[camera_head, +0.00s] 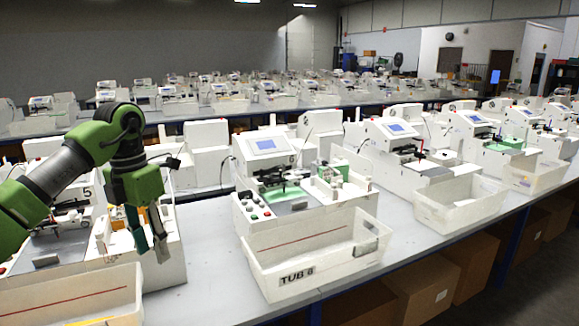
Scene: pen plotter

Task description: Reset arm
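My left arm comes in from the left edge, green and dark grey. Its gripper (150,250) points down over the left plotter station (170,215), in front of that machine's right part. Its two fingers stand apart, and I see nothing held between them. Whether the fingertips touch the machine cannot be told. A white pen plotter (268,146) with a small screen and a green plate stands in the middle of the table, right of the gripper. My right gripper is out of view.
An open white tub (290,290) marked "TUB 6" stands at the table's front edge. Another tub (70,305) is at the lower left, below my arm. More plotters and tubs (455,215) line the table (205,255) to the right. Cardboard boxes (425,280) sit underneath.

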